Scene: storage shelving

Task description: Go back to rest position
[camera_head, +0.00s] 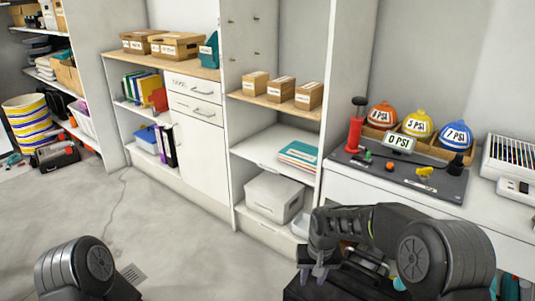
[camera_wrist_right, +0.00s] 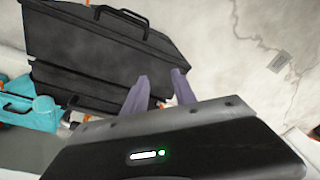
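My right arm reaches in from the lower right of the head view. Its gripper (camera_head: 312,274) points down above a dark case (camera_head: 350,284) at the bottom edge. In the right wrist view, the two grey-purple fingers of the gripper (camera_wrist_right: 158,76) stand apart with nothing between them. Beyond them is the black case (camera_wrist_right: 90,35) with handles; I cannot tell how far it is from the fingertips. Only a dark rounded joint of my left arm shows at the lower left of the head view; the left gripper is out of frame.
White shelving (camera_head: 203,150) with boxes and binders stands ahead. A white workbench (camera_head: 420,205) with a pump (camera_head: 355,130) and colored caps is at the right. A striped basket (camera_head: 28,122) and toolbox (camera_head: 56,156) are at the left. The middle floor (camera_head: 165,225) is clear.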

